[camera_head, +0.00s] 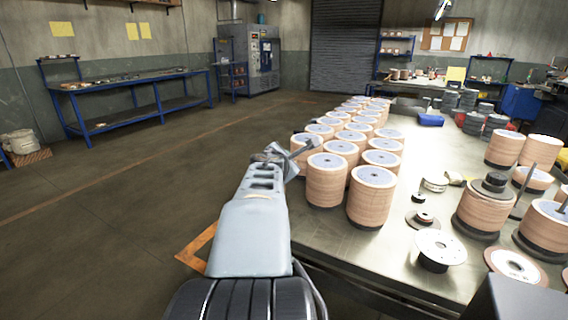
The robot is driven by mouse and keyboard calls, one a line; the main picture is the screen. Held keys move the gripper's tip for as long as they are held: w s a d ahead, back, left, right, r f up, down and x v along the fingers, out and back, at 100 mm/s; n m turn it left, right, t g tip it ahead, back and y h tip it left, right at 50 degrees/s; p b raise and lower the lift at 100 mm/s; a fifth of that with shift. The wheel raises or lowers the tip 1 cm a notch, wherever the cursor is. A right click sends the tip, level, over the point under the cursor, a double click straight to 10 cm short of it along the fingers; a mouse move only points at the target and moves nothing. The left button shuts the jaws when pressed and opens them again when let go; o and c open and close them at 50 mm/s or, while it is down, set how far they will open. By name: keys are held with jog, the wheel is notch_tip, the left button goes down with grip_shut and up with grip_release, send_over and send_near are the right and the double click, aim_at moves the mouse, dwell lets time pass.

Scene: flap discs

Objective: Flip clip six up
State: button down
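My arm reaches forward from the bottom middle, and my gripper (287,158) is at its far end, beside the left edge of the table. The gripper is small and partly hidden behind my own arm, so I cannot tell whether its fingers are open or shut, or whether they touch anything. Stacks of tan flap discs (326,183) with pale tops stand just right of it in rows running away from me. I cannot make out any numbered clip.
The metal table (412,150) holds more stacks, a white flanged hub (440,247), a dark-topped stack (481,208) and a blue item (431,119). The floor (130,190) to the left is open. A blue bench (135,92) stands along the left wall.

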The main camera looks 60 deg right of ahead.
jog(key=shift+s+f, duration=0.1)
dwell(0.3)
jog(key=c, duration=1.3)
grip_release()
jog(key=shift+p+v, duration=1.15)
jog(key=shift+v, duration=2.6)
